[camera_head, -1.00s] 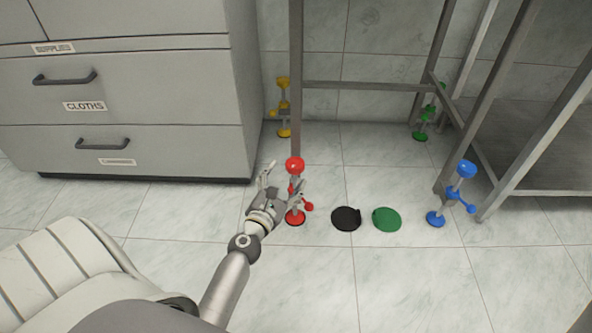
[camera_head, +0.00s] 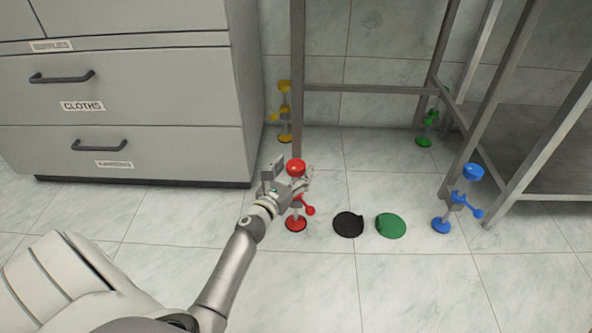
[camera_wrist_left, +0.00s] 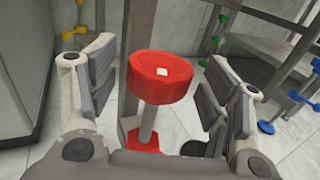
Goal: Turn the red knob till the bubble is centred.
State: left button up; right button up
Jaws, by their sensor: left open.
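The red knob (camera_head: 296,167) tops a red levelling foot at the front left leg of the metal frame. In the left wrist view the round red knob (camera_wrist_left: 160,76) with a small white mark on top stands between my open fingers, with a gap on each side. My left gripper (camera_head: 291,178) is open around the knob's post, its fingers not closed on it. The red base (camera_head: 296,224) rests on the floor. No bubble level can be made out in these views. My right gripper is not in view.
Yellow (camera_head: 285,87), green (camera_head: 432,115) and blue (camera_head: 473,172) feet stand at the other legs. A grey drawer cabinet (camera_head: 150,95) stands close on the left.

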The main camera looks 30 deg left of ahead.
pick_arm(q)
jog(key=shift+w+a, duration=0.15)
jog(key=shift+w, duration=0.65)
jog(key=c, duration=1)
jog(key=shift+c, duration=0.2)
jog(key=shift+m+h, duration=0.4)
jog(key=shift+h, duration=0.1)
